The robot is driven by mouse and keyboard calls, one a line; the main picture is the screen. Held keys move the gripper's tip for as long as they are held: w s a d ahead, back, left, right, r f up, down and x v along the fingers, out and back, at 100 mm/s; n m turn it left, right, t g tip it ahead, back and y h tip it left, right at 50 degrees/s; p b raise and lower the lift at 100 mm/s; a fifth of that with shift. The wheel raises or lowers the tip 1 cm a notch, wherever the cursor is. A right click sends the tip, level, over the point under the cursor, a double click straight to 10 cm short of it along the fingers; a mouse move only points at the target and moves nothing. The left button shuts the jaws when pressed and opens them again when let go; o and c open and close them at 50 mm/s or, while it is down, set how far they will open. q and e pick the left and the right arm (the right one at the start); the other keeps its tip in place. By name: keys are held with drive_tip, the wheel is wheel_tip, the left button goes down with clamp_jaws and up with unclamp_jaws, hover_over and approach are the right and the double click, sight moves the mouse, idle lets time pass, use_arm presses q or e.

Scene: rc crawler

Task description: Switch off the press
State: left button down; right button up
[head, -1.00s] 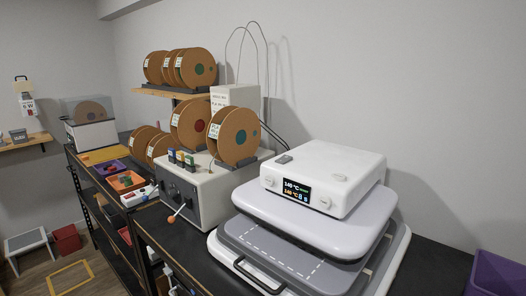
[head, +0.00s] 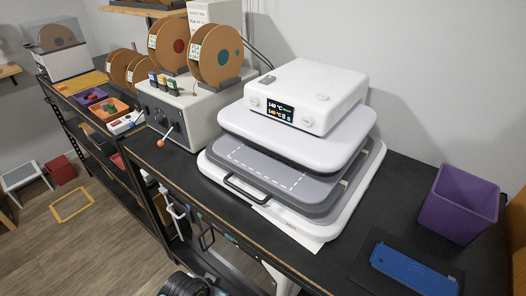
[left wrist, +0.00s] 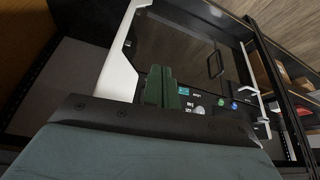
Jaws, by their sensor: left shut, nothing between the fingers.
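The press (head: 300,130) is a white and grey flat heat press on the dark bench, its upper plate raised above the lower one. Its display (head: 280,110) is lit and reads about 140 °C. Round buttons sit either side of the display. A small grey switch-like piece (head: 267,79) lies on the top at the left; its position is too small to tell. My left gripper (left wrist: 161,85) shows in the left wrist view with its green fingers together and empty, over the bench's dark front area. I cannot make it out in the head view. My right gripper is not in view.
A grey control box with an orange-tipped lever (head: 161,142) stands left of the press, with cardboard spools (head: 214,52) above. A purple bin (head: 459,203) and a blue piece (head: 413,270) are at right. A black handle (head: 241,189) sticks out from the press front.

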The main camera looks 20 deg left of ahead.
use_arm(q)
drive_tip(key=w+d+r+m+t+h+p, duration=0.1)
drive_tip(key=w+r, duration=0.2)
drive_tip(key=r, duration=0.7)
drive_tip(key=w+r+t+p, duration=0.15)
drive_tip(key=w+r, duration=0.25)
drive_tip(key=r, duration=0.6)
drive_tip(key=w+a+r+t+h, duration=0.1)
drive_tip(key=w+r+t, duration=0.1)
drive_tip(key=w+r, duration=0.5)
drive_tip(key=w+a+r+t+h, duration=0.1)
drive_tip(key=w+r+t, duration=0.2)
drive_tip(key=w+r, duration=0.4)
drive_tip(key=w+a+r+m+t+h, duration=0.1)
drive_tip(key=w+r+t, duration=0.2)
drive_tip(key=w+r, duration=0.4)
wheel_tip(320, 180, up, 10)
drive_tip(key=shift+w+a+f+h+b, duration=0.15)
drive_tip(key=shift+w+a+h+b, duration=0.15)
drive_tip(key=shift+a+h+b, duration=0.1)
drive_tip(key=p, duration=0.1)
hover_over(263, 81)
drive_tip(key=shift+s+f, duration=0.15)
drive_tip(key=shift+f, duration=0.45)
wheel_tip(263, 81, down, 3)
drive_tip(key=shift+r, duration=0.1)
drive_tip(key=shift+f, duration=0.65)
drive_tip(key=shift+p, duration=0.35)
